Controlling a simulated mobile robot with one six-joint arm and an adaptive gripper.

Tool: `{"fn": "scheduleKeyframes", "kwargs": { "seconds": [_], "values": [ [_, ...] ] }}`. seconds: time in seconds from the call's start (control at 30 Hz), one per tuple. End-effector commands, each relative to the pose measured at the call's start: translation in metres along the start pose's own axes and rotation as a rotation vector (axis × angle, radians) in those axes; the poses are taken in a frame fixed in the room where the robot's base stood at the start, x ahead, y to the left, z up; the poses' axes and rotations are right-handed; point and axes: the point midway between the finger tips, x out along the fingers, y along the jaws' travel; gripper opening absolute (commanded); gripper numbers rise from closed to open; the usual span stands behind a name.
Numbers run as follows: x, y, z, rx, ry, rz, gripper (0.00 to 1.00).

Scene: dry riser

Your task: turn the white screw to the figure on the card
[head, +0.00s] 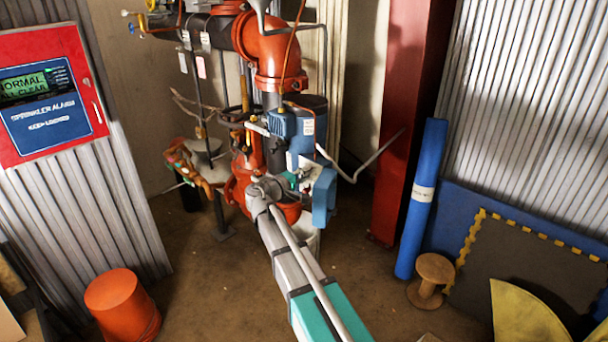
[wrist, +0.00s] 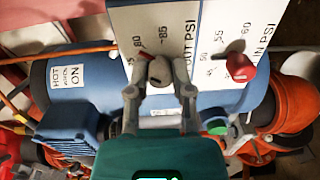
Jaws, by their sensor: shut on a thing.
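In the head view my gripper (head: 263,186) reaches the riser pipework, and the screw is too small or hidden there. I cannot make out a figure on any card.
A red knob (wrist: 240,67) stands on the IN PSI scale to the right, with a green knob (wrist: 216,126) below. A blue body (wrist: 105,70) lies behind the plate. In the head view, a red post (head: 412,120), blue roll (head: 422,200) and orange bucket (head: 122,303) stand around open floor.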

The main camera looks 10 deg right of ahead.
Motion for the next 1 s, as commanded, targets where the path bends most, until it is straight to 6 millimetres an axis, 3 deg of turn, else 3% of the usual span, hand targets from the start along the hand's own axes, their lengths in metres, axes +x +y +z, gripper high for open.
{"fn": "scheduleKeyframes", "kwargs": {
  "seconds": [0.4, 0.9, 0.93, 1.0],
  "values": [
    [0.0002, -0.0008, 0.0014, 0.226, 0.005, -0.004, 0.00],
    [0.0001, -0.0009, 0.0015, 0.251, 0.006, -0.004, 0.00],
    [0.0001, -0.0009, 0.0015, 0.251, 0.006, -0.004, 0.33],
    [0.0000, -0.0009, 0.0014, 0.251, 0.006, -0.004, 0.46]
  ]
}}
